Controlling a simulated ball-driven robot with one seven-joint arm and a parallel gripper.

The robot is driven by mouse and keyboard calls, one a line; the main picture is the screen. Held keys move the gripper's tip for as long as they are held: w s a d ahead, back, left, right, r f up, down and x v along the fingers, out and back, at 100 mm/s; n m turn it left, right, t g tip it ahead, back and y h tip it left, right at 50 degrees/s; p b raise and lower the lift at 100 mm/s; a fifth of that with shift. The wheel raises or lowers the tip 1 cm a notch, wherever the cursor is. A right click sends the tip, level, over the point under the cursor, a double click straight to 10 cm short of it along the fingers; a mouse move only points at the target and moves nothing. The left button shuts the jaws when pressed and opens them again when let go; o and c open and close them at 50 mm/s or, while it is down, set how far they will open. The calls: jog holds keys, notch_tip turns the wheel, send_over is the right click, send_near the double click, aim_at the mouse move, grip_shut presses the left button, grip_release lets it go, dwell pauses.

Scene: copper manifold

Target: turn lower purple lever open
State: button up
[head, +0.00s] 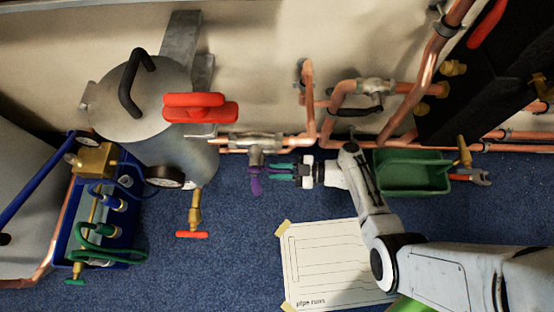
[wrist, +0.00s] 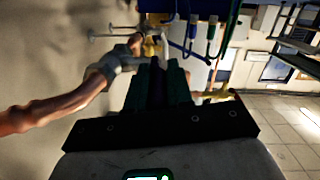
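The purple lever (head: 256,183) hangs below a grey valve body (head: 250,142) on the copper pipe in the head view. My gripper (head: 272,171) reaches in from the right, its two teal fingers pointing left at the lever. The fingers are parted, one above the other, with a narrow gap. Their tips are close to the lever's right side; whether they touch it I cannot tell. In the wrist view the gripper (wrist: 158,66) shows teal fingers with a dark, purplish strip between them. That strip is too dark to identify surely.
A grey tank (head: 140,95) with a red handle (head: 200,107) stands left of the valve. A blue crate (head: 105,235) with hoses is further left. A green bin (head: 412,186) sits behind my arm. A paper sheet (head: 325,262) lies on the blue floor.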

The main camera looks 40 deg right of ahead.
jog(key=o, duration=0.4)
jog(key=p+v, duration=0.1)
jog(key=v, duration=0.9)
jog(key=shift+s+d, duration=0.25)
jog(key=shift+d, duration=0.05)
